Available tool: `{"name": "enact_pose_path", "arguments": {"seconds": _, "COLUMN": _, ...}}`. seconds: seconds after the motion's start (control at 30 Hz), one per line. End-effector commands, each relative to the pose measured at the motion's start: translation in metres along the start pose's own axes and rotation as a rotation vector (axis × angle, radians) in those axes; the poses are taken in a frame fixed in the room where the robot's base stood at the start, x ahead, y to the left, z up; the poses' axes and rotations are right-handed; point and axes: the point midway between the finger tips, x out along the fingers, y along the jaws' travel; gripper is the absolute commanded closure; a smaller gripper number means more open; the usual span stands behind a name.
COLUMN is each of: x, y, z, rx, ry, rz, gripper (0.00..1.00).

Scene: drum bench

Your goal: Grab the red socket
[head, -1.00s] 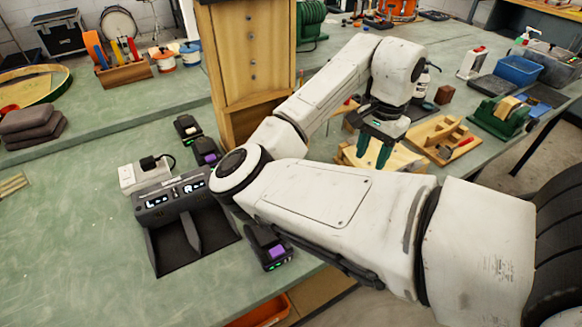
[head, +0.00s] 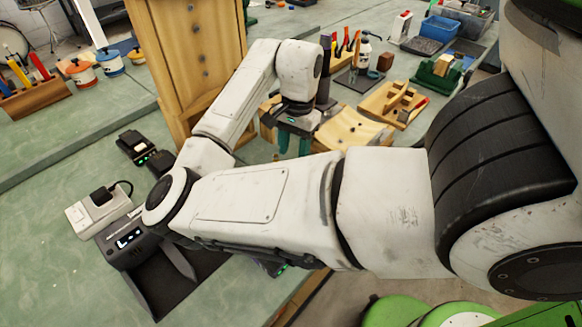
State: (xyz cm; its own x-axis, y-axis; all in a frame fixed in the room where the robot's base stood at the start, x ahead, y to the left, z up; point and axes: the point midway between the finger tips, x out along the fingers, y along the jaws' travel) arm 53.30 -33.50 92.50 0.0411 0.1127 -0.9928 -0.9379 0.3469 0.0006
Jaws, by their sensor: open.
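I cannot make out a red socket in the head view. My gripper (head: 294,145) points down with its two dark green fingers apart and nothing visible between them. It is over the near edge of a pale wooden board with a curved top (head: 352,130). My arm hides part of the bench in front of it and to its left.
A tall wooden drawer cabinet (head: 190,60) stands left of my gripper. A blue bin (head: 440,28) is farther back.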

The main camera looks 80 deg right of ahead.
Motion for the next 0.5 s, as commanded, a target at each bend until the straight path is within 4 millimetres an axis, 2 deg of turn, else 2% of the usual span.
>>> {"name": "enact_pose_path", "arguments": {"seconds": 0.3, "x": 0.042, "y": -0.002, "z": 0.002, "rx": -0.003, "ry": -0.001, "rz": 0.001, "gripper": 0.55}}
{"name": "enact_pose_path", "arguments": {"seconds": 0.5, "x": 0.049, "y": -0.002, "z": 0.002, "rx": -0.001, "ry": 0.0, "rz": -0.001, "gripper": 0.55}}
